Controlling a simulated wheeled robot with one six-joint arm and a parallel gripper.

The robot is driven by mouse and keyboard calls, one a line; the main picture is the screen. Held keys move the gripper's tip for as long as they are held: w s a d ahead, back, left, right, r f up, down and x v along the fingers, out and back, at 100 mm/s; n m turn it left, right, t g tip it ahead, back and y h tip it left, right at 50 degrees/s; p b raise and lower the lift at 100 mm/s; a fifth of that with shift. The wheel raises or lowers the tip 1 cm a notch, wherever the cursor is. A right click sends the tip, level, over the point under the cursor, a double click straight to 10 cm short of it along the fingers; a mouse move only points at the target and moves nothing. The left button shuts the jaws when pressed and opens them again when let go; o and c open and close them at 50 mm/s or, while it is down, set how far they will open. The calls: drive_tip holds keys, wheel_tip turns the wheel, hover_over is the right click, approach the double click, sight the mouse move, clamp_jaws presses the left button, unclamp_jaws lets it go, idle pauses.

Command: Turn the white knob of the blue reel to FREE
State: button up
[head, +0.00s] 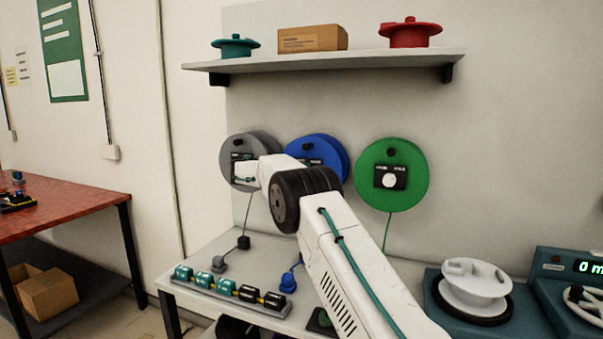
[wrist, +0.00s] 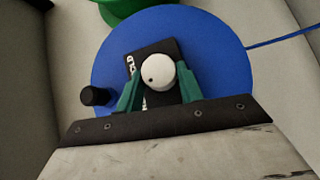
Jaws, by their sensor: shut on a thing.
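The blue reel (head: 322,143) hangs on the wall between a grey and a green reel, partly behind my arm in the head view. It fills much of the wrist view (wrist: 215,45). Its white knob (wrist: 156,66) sits on a black label plate (wrist: 166,46) and carries a small dark dot towards the lower left. My gripper (wrist: 158,73) has its green fingers on either side of the knob and is shut on it. The plate's lettering is partly covered, and I cannot read the full words. The knob is hidden in the head view.
The grey reel (head: 232,172) is to the left and the green reel (head: 409,170) to the right. A shelf (head: 360,59) with a box and two reels is above. Below is a bench (head: 235,253) with several plugs. The blue reel has a black crank handle (wrist: 95,96).

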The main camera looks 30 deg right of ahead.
drive_tip(key=shift+f+n+h, duration=0.15)
drive_tip(key=shift+n+h, duration=0.45)
drive_tip(key=o, duration=1)
drive_tip(key=w+a, duration=0.1)
drive_tip(key=a, duration=0.6)
drive_tip(key=shift+a, duration=0.4)
drive_tip(key=shift+w, duration=0.1)
